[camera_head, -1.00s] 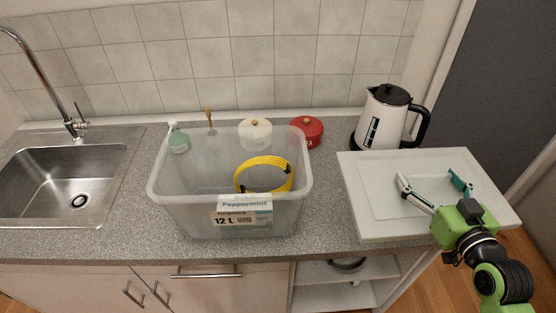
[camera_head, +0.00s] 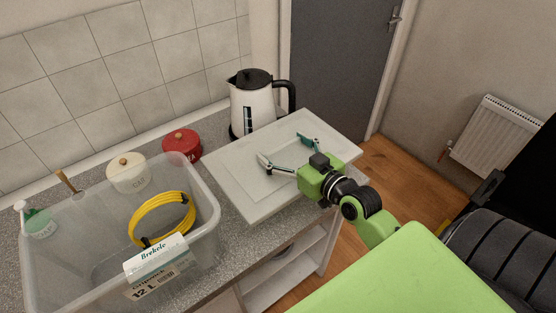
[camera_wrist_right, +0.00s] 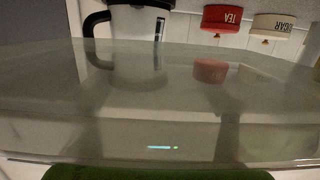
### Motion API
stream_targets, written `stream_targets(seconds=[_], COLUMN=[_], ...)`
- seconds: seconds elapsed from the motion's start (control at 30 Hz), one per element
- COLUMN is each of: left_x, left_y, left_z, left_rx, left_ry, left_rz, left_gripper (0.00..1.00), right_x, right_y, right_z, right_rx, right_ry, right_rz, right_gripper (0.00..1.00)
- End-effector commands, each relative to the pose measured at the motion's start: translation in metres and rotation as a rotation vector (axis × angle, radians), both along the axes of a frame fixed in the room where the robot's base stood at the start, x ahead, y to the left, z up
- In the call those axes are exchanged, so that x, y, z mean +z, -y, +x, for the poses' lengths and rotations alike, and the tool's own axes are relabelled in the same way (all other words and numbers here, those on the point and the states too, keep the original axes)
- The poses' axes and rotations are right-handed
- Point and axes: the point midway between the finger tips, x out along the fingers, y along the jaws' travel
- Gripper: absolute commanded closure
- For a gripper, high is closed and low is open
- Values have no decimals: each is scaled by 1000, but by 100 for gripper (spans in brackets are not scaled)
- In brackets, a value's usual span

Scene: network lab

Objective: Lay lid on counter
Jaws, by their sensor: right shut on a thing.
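The lid (camera_head: 233,193) is a flat, pale translucent rectangle with a raised rim. It is roughly level at the right end of the counter (camera_head: 206,264), in front of the kettle, and reaches past the counter's front edge. I cannot tell whether it touches the counter. My right gripper (camera_head: 287,153) is at the lid's right side and shut on it. In the right wrist view the lid (camera_wrist_right: 100,105) fills most of the picture, with the kettle showing blurred through it. My left gripper is out of view.
A white and black kettle (camera_head: 254,106), a red tea pot (camera_head: 182,144) and a cream sugar pot (camera_head: 126,173) stand along the wall. A clear bin (camera_head: 205,213) holding a coiled yellow cable (camera_head: 139,221) stands left of the lid. Open shelves (camera_head: 285,270) are below the counter.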

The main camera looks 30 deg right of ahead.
Motion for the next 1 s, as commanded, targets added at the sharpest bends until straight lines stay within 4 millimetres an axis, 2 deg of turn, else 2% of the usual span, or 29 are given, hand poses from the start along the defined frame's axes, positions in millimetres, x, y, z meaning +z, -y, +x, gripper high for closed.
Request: stream_targets(seconds=[0.13,0.3,0.4,0.67,1.0], left_x=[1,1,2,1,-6], left_y=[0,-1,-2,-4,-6], left_z=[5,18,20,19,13], left_rx=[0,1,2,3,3], left_ry=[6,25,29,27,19], left_rz=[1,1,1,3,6], left_gripper=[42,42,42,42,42], right_x=[-13,-38,-45,-46,-57], right_y=[0,0,0,0,0], right_z=[0,0,0,0,0], right_rx=[0,1,0,-1,0], right_ry=[1,-1,1,3,2], right_rz=[-1,-2,-1,-1,-2], right_gripper=[43,43,43,43,43])
